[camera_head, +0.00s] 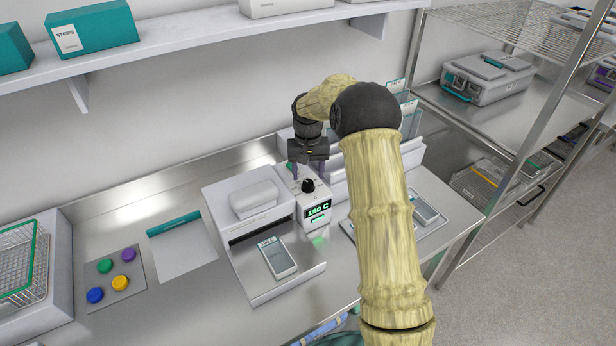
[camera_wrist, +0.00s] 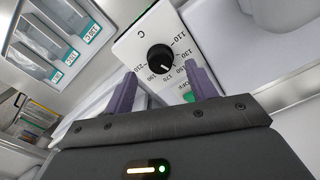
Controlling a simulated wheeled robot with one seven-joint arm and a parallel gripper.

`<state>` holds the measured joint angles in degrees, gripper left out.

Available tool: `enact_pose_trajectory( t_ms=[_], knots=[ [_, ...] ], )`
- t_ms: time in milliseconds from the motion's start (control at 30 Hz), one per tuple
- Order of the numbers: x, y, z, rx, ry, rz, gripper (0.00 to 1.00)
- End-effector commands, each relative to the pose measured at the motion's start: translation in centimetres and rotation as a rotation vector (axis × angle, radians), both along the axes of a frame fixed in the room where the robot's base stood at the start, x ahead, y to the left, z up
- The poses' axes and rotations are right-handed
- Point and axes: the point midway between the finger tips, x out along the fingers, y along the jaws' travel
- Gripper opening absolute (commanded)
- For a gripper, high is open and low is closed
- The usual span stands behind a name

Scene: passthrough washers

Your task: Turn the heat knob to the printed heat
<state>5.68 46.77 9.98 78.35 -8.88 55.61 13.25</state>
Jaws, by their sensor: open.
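The round black heat knob (camera_wrist: 160,58) sits on a white panel (camera_wrist: 140,38) with printed numbers around it, roughly 110 to 210, and a letter C. A small pale mark shows on the knob's lower side; its exact reading is unclear. The knob also shows in the head view (camera_head: 308,186), above a green display (camera_head: 318,210) reading 150 C. My gripper (camera_wrist: 160,77) is open, its two purple fingers apart on the near side of the knob and not closed on it. In the head view my gripper (camera_head: 308,167) hangs just above and behind the knob.
A pouch (camera_head: 279,258) with a small unreadable printed label lies on the sealer's front tray (camera_head: 300,283). A white sealer body (camera_head: 240,190) stands left of the knob. Labelled pouches (camera_wrist: 60,45) stand in a rack. A shelf (camera_head: 200,42) runs above; a metal rack (camera_head: 530,110) stands right.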

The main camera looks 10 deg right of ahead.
Motion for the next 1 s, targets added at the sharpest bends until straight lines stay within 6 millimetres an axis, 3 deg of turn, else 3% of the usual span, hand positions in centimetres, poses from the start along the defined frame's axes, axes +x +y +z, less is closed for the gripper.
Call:
enact_pose_trajectory(
  t_ms=[200, 533, 567, 767, 1000],
  knots=[
    [0.0, 0.0, -2.7, 0.001, 0.001, 0.0, 0.56],
    [0.0, 0.0, -3.3, 0.0, 0.0, 0.0, 0.56],
    [0.0, 0.0, -3.3, 0.0, 0.0, 0.0, 0.54],
    [0.0, 0.0, -3.3, 0.0, 0.0, 0.0, 0.15],
    [0.0, 0.0, -3.3, 0.0, 0.0, -0.007, 0.12]
  ],
)
